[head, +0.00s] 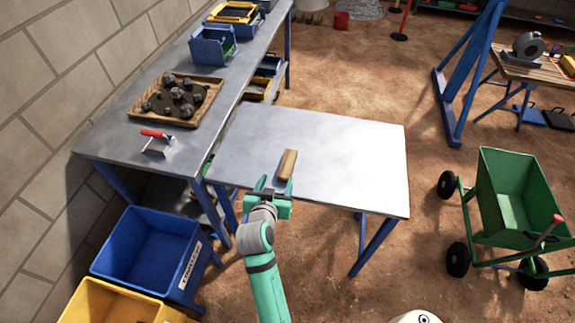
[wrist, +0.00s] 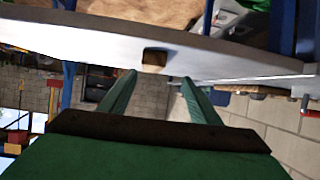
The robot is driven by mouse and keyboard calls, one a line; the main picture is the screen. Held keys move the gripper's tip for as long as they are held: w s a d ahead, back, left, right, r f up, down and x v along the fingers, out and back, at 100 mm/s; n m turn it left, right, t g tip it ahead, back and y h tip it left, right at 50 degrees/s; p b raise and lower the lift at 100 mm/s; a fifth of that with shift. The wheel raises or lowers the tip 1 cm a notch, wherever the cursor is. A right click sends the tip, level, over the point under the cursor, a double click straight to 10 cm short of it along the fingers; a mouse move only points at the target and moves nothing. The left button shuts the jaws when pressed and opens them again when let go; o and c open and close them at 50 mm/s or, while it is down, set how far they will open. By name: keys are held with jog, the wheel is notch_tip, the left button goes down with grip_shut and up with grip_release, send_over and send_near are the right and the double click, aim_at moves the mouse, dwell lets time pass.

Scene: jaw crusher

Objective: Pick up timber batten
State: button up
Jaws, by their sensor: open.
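The timber batten (head: 288,165) is a short light-brown wooden block lying on the grey metal table (head: 350,150). It lies near the table's front edge, slightly tilted in the picture. My gripper (head: 271,186) is just in front of the batten, at the table's front edge, and looks empty. In the wrist view the batten's end (wrist: 154,59) shows ahead, above and between the tips of my two open green fingers (wrist: 155,82). The batten appears apart from the fingers. The wrist view is upside down, with the tabletop at the top.
A longer workbench (head: 110,150) on the left holds a wooden tray of dark rocks (head: 178,122), a red-handled trowel (head: 157,140) and blue bins. Blue (head: 135,250) and yellow (head: 110,305) crates stand at lower left. A green cart (head: 510,200) stands right. The table is otherwise clear.

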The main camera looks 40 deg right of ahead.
aim_at(288, 163)
jog(key=shift+w+d+r+m+g, duration=0.15)
jog(key=shift+d+r, duration=0.2)
jog(key=shift+d, duration=0.2)
jog(key=shift+w+d+r+m+g, duration=0.15)
jog(key=shift+d+r, duration=0.2)
jog(key=shift+d, duration=0.15)
jog(key=x, duration=0.4)
jog(key=shift+w+d, duration=0.15)
jog(key=shift+d, duration=0.15)
jog(key=shift+w+d+f, duration=0.25)
jog(key=shift+w, duration=0.1)
jog(key=shift+x, duration=2.55)
jog(key=shift+s+f, duration=0.15)
jog(key=shift+s, duration=0.05)
jog(key=shift+c, duration=0.6)
jog(key=c, duration=1.1)
